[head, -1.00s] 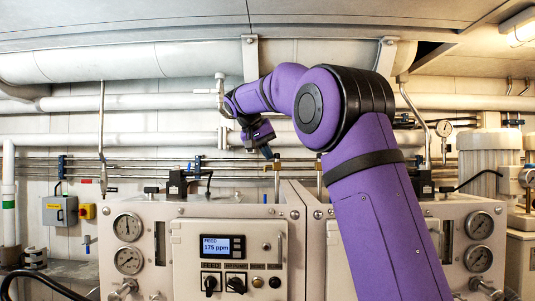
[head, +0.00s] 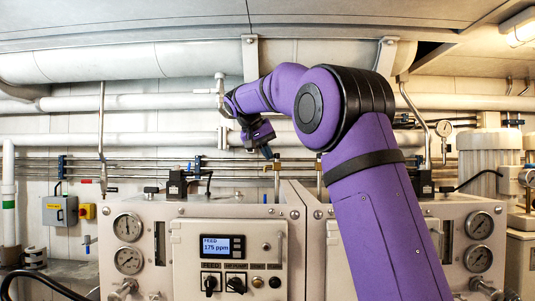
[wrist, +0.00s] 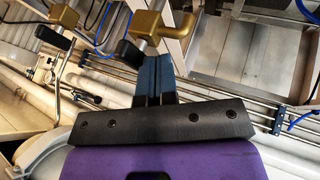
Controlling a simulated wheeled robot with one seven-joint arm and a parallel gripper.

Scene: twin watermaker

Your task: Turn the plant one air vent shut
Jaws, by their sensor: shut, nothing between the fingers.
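A brass vent fitting (head: 277,164) stands on top of the left cabinet, near its right edge. In the wrist view, a brass valve (wrist: 152,25) with a bent outlet lies just beyond my fingertips. A black lever end (wrist: 130,52) shows beside the left fingertip; whether they touch I cannot tell. My gripper (head: 267,152) points down beside the top of the fitting in the head view. In the wrist view, my gripper (wrist: 151,60) has its blue fingers together with nothing between them. No label tells which plant the fitting belongs to.
A second brass fitting (head: 318,165) stands to the right; the wrist view shows another brass valve (wrist: 63,17) with a black handle at upper left. Thin rails (head: 130,163) run along the wall behind. A front panel (head: 222,246) carries a display reading FEED 175 ppm.

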